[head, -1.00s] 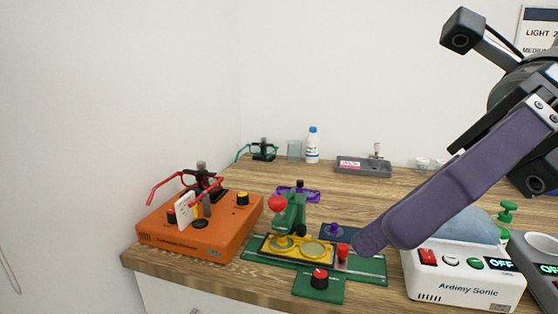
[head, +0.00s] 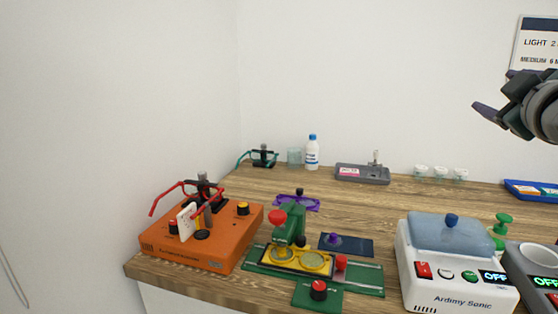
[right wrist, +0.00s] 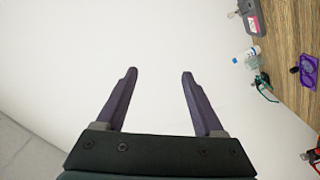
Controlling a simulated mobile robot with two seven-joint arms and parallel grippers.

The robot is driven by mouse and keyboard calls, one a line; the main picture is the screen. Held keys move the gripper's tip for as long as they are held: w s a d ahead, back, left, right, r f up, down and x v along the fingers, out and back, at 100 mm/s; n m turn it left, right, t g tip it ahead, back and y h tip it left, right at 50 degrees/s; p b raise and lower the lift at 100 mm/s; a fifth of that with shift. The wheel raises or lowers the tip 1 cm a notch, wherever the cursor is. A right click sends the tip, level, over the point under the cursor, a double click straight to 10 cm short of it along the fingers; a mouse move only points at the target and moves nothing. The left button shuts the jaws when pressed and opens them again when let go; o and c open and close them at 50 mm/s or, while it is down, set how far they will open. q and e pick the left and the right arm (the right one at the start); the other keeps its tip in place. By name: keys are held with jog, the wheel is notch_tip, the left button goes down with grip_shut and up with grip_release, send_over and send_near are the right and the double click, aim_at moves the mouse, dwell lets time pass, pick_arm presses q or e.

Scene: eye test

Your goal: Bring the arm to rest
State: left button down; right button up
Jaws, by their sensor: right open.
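My right gripper (head: 487,112) is at the upper right of the head view, raised in front of the white wall and clear of the bench. In the right wrist view its two purple fingers (right wrist: 158,72) stand wide apart with nothing between them. My left gripper is not in either view. The wooden bench top (head: 400,205) lies below the right gripper.
An orange device (head: 185,245) with red glasses, a green press (head: 290,228) and a white Ardimy Sonic box (head: 455,280) stand along the front. A white bottle (head: 312,152) and a grey tray (head: 362,174) stand behind.

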jog(key=s+d+f+m+g+h, duration=0.1)
jog(key=s+d+f+m+g, duration=0.1)
jog(key=s+f+m+g, duration=0.3)
jog(key=s+d+f+m+g, duration=0.1)
jog(key=d+f+g, duration=0.15)
jog(key=f, duration=0.45)
jog(key=s+a+f+m+g+y, duration=0.2)
jog(key=s+a+f+g, duration=0.2)
jog(key=s+f+g, duration=0.4)
jog(key=s+a+f+n+t+y, duration=0.25)
jog(key=s+a+f, duration=0.35)
jog(key=s+a, duration=0.45)
jog(key=s+a+r+y, duration=0.1)
jog(key=s+a, duration=0.2)
jog(key=s, duration=0.4)
jog(key=s+a+r+y, duration=0.1)
jog(key=s+a, duration=0.2)
jog(key=s, duration=0.4)
notch_tip(320, 180, up, 38)
jog(key=p, duration=3.8)
jog(key=shift+s+g, duration=0.25)
jog(key=shift+g, duration=0.15)
